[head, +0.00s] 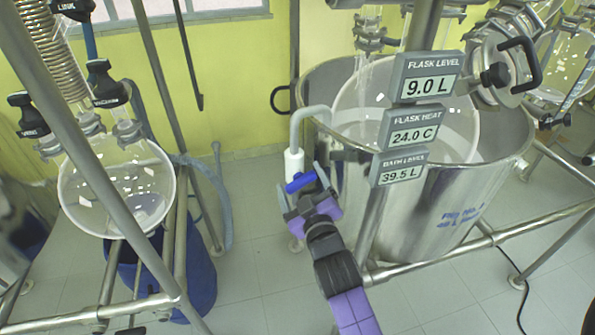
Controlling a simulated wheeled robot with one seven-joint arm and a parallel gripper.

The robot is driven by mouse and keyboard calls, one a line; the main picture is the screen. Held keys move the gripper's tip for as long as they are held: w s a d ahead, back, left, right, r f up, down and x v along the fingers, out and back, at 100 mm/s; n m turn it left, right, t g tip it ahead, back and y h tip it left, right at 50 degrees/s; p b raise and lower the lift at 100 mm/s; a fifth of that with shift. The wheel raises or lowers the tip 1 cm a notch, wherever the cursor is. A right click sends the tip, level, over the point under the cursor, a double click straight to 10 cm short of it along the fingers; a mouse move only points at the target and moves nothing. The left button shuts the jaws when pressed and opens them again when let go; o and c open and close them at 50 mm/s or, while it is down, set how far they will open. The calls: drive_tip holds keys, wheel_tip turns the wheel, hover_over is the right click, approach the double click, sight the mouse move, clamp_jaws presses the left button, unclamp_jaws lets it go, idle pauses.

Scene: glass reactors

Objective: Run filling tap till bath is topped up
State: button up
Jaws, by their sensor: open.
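The bath is a large steel vessel (450,205) right of centre, with a glass flask (350,112) sitting inside it. A grey bent filling pipe (308,112) hooks over its left rim from a white upright body. The blue tap handle (300,182) is at the lower end of that white body. My gripper (301,193) is open at the blue handle, its fingers around or just in front of it; I cannot tell if they touch. The bath level display (402,167) reads 39.5 L. The water surface in the bath is hard to make out.
Displays above read flask level 9.0 L (428,78) and flask heat 24.0 C (408,127). A round glass flask (118,185) hangs in a steel frame at left above a blue bucket (190,275). Steel tubes (440,262) cross low at right. Tiled floor is clear at centre.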

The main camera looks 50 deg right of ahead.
sight(298, 174)
drive_tip(key=shift+x, duration=1.55)
drive_tip(key=c, duration=1.1)
drive_tip(key=shift+f+m, duration=0.1)
drive_tip(key=shift+m, duration=0.2)
drive_tip(key=shift+f+m+b, duration=0.1)
drive_tip(key=shift+m+b, duration=0.7)
drive_tip(key=shift+b, duration=0.25)
drive_tip(key=shift+m+b, duration=1.15)
drive_tip(key=shift+m, duration=0.65)
drive_tip(key=o, duration=1.1)
